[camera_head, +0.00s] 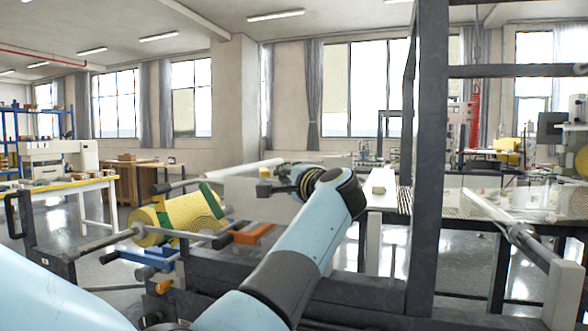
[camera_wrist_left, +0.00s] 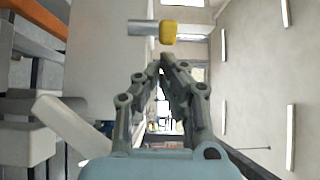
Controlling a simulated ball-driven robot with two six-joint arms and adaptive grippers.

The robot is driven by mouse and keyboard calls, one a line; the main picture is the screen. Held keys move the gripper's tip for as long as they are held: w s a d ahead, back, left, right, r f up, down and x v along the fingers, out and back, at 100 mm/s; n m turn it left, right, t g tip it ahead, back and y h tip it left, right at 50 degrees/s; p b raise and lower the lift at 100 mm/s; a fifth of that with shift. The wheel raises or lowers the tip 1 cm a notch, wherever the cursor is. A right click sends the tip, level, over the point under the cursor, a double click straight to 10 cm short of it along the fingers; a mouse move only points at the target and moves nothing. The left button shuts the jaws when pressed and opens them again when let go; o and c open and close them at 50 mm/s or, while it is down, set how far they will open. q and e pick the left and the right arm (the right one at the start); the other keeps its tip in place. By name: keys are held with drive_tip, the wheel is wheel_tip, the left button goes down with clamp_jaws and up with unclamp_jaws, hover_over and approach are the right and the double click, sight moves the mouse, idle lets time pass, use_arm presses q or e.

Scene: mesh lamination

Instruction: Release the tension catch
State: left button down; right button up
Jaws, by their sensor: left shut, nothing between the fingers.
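A yellow-tipped grey metal pin (camera_wrist_left: 168,31), possibly the tension catch, sticks out just beyond my left fingertips in the left wrist view. In the head view a small yellow tip (camera_head: 264,172) shows beside my left gripper (camera_head: 266,188). The left gripper (camera_wrist_left: 162,62) is shut and empty, its fingertips close together and apart from the yellow tip in the picture. My left wrist hides part of the machine behind it. My right gripper is not in view.
A roll of yellow mesh (camera_head: 185,214) with green bands sits on the machine frame at left. An orange bar (camera_head: 250,233) lies below the gripper. A tall dark post (camera_head: 430,150) stands to the right of my left arm. A pale roller (camera_head: 512,232) is at right.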

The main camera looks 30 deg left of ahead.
use_arm(q)
drive_tip(key=shift+w+a+f, duration=0.1)
drive_tip(key=shift+w+a, duration=0.05)
drive_tip(key=shift+a, duration=0.15)
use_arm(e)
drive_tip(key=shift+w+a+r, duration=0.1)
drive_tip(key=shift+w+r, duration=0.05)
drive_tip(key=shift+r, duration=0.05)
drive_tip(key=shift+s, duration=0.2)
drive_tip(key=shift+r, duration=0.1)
use_arm(q)
drive_tip(key=shift+s+a+m+t+h+p, duration=0.1)
drive_tip(key=shift+s+m+t+h+p, duration=0.2)
drive_tip(key=shift+s+m+t, duration=0.15)
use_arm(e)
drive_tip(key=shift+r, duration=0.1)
